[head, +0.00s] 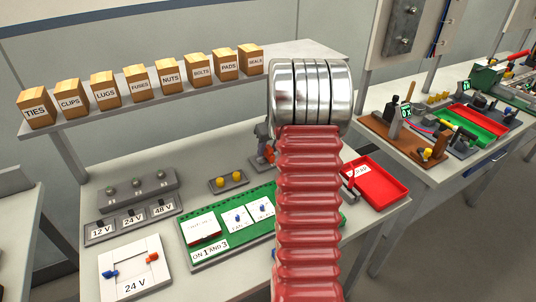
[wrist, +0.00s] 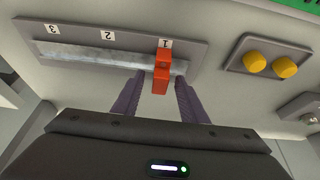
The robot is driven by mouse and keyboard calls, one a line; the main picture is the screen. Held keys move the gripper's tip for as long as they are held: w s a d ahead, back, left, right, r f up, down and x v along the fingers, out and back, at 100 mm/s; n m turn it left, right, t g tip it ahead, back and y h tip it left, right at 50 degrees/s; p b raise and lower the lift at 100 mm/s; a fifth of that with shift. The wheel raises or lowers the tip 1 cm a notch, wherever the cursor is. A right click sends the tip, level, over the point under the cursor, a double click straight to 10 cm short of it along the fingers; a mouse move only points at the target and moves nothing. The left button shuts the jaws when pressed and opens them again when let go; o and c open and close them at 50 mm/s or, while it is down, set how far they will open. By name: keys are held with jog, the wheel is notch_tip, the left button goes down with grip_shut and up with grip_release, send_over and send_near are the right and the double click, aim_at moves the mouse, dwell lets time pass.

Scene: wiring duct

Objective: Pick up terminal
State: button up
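The orange-red terminal (wrist: 162,68) sits upright across a silver rail (wrist: 95,57) at the mark 1 in the wrist view. My gripper (wrist: 160,82) is open, with one dark purple finger on each side of the terminal's near end. Gaps show between the terminal and both fingers, the wider one on the left. Nothing is held. In the head view my red arm and silver wrist hide most of the rail area. A small red-orange piece (head: 268,153) shows just left of my arm there; I cannot tell for certain whether it is the terminal.
A block with two yellow knobs (wrist: 271,61) is close right of the rail; it also shows in the head view (head: 229,182). A green board (head: 240,226) and a red tray (head: 376,184) flank my arm. Labelled boxes (head: 139,83) line a shelf behind.

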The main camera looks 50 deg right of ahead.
grip_shut()
dwell(0.4)
jog(key=shift+r, duration=0.1)
notch_tip(320, 180, up, 10)
jog(key=shift+f, duration=0.1)
dwell(0.5)
jog(key=shift+r, duration=0.3)
dwell(0.4)
jog(key=shift+r, duration=1.4)
jog(key=shift+r, duration=0.15)
